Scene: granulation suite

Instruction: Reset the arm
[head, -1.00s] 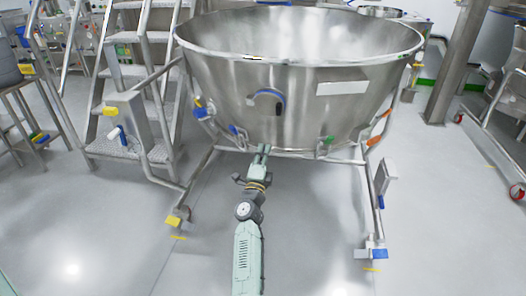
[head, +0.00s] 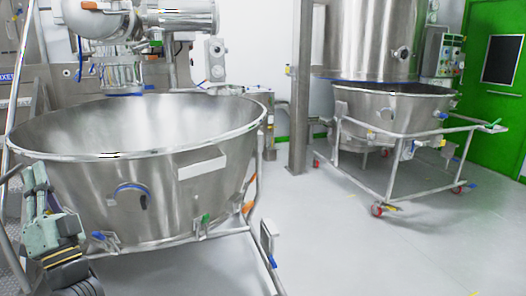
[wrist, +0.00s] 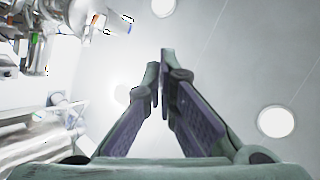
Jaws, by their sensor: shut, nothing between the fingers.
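My gripper (head: 36,178) is at the lower left of the head view, raised and pointing up, in front of the left side of a large steel bowl (head: 95,205). In the wrist view my gripper (wrist: 160,78) has its two fingers brought together at the tips, with nothing between them. Behind the fingers is the pale ceiling (wrist: 215,40) with round lights. I cannot tell whether the arm touches the bowl's frame.
The bowl stands in a tubular frame (head: 255,185). A second steel bowl on a wheeled trolley (head: 410,135) stands at the right, by a green door (head: 500,60) and a steel post (head: 300,90). The floor (head: 350,250) between them is clear.

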